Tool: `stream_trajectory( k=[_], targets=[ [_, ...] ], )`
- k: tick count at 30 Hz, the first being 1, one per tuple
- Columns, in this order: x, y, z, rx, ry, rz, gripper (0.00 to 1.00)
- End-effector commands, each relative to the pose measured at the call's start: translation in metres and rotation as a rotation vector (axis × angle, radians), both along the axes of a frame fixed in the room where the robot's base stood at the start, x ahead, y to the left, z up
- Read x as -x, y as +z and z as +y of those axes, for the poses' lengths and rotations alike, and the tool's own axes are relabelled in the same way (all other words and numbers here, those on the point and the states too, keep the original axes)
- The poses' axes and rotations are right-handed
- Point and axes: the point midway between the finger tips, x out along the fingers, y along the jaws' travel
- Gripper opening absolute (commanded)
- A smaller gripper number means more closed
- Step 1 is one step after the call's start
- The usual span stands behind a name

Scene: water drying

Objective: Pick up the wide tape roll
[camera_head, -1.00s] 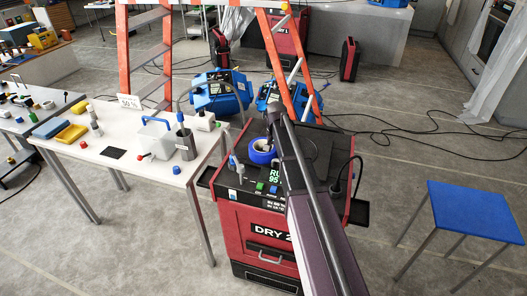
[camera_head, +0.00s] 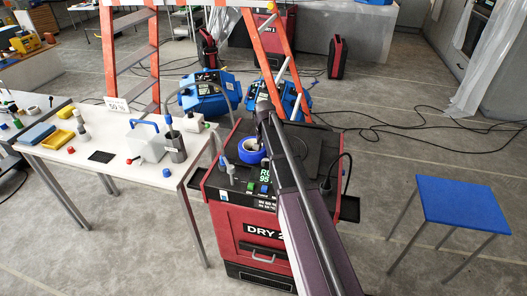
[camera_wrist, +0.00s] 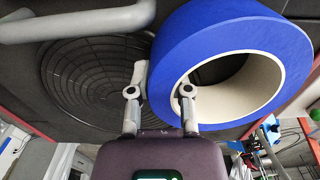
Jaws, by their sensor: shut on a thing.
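The wide tape roll (camera_head: 250,152) is a thick blue ring with a pale core, on or just over the black top of the red drying machine. In the wrist view the roll (camera_wrist: 235,35) fills the upper right, and I look into its open hole. My gripper (camera_wrist: 160,85) is shut on the roll's wall, one finger inside the hole and the other outside against the blue side. In the head view my arm partly hides the gripper (camera_head: 263,138) and the roll's right side. I cannot tell whether the roll is clear of the machine top.
The red machine (camera_head: 250,218) has a round grille (camera_wrist: 95,75) beside the roll. A white table (camera_head: 125,168) with a grey cylinder (camera_head: 174,147) and a clear box stands left. A blue stool (camera_head: 465,202) stands right. An orange ladder (camera_head: 110,60) and cables are behind.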

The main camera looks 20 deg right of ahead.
Motion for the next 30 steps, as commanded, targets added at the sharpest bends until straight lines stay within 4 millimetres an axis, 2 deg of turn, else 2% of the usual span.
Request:
stream_trajectory(
  k=[8,24,30],
  targets=[
    [0.0,0.021,0.0,0.0,0.0,0.0,0.0],
    [0.0,0.076,0.0,0.0,0.0,0.0,0.0],
    [0.0,0.09,0.0,0.0,0.0,0.0,0.0]
  ],
)
